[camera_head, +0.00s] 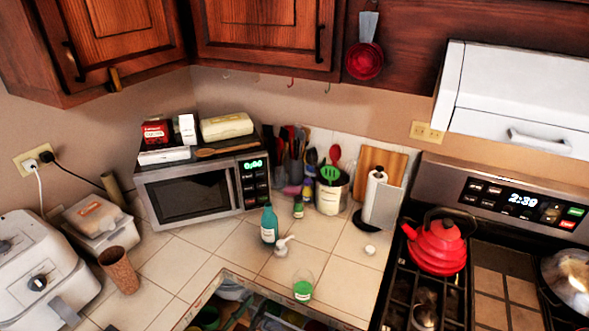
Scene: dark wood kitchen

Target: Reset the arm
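I cannot clearly make out either of my arms in the head view. My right gripper does not show. Nothing visible on the counter is being held.
A red kettle (437,247) stands on the stove. Wooden cabinets (265,35) hang above.

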